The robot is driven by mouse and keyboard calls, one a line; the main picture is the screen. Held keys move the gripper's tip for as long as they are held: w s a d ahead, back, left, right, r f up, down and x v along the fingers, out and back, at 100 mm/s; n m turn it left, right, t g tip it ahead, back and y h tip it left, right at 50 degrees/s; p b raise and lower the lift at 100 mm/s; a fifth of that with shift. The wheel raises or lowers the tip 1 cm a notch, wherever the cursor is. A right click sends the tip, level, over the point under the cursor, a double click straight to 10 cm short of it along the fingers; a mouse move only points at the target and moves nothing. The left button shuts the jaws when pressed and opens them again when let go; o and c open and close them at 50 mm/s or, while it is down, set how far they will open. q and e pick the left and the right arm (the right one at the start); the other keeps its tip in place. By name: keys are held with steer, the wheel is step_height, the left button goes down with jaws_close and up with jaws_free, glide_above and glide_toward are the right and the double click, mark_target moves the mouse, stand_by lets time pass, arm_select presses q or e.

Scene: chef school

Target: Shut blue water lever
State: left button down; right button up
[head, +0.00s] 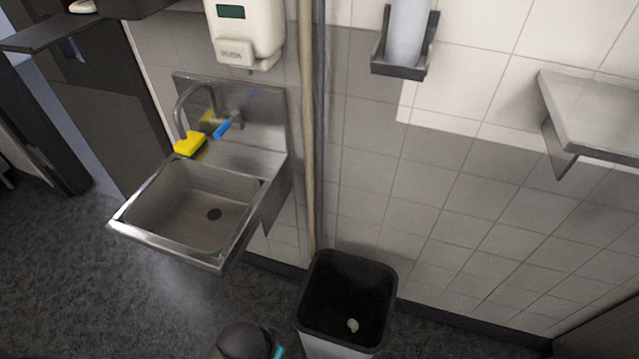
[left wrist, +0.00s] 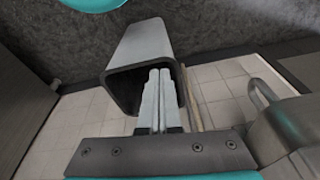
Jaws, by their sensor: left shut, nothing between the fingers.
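The blue water lever (head: 222,129) is a small blue handle at the right of the tap on the wall-mounted metal sink (head: 145,211). The curved grey faucet (head: 180,104) rises to its left. A yellow block (head: 188,144), like a sponge, is by the faucet. My left gripper (left wrist: 159,74) shows in the left wrist view, its two pale fingers together and empty, in front of the waste bin (left wrist: 122,62). It is away from the lever, which I cannot make out in that view. My right gripper is in neither view.
The open black-rimmed bin (head: 318,262) stands on the floor right of the sink, with a small pale scrap inside. A pole (head: 308,130) runs down the wall between them. A white dispenser (head: 246,30) hangs above the sink. A metal shelf (head: 600,110) juts out at right.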

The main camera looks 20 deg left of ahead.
arm_select(q)
step_height(320, 180, up, 17)
steer(key=t, duration=0.1)
steer(key=w+a+r+n+t+y, duration=0.1)
steer(key=w+r+t+y, duration=0.15)
steer(key=w, duration=0.55)
steer(key=w+a+r+n+t+y, duration=0.1)
steer(key=w+a+r+t, duration=0.1)
steer(key=w+r, duration=0.35)
steer(key=w+r+n+t+y, duration=0.3)
steer(key=w+r+t, duration=0.3)
steer(key=w+r, duration=0.85)
steer(key=d+r+n+t+y, duration=0.1)
steer(key=d+r+t+y, duration=0.1)
steer(key=r, duration=0.9)
steer(key=d+r+n+t+y, duration=0.1)
steer(key=d+r+t+y, duration=0.2)
steer(key=r, duration=0.9)
steer(key=d+r+n+t+y, duration=0.1)
steer(key=d+r+t+y, duration=0.1)
steer(key=r, duration=1)
steer(key=shift+d+t+y, duration=0.4)
steer(key=shift+t+y, duration=0.15)
steer(key=shift+t, duration=0.3)
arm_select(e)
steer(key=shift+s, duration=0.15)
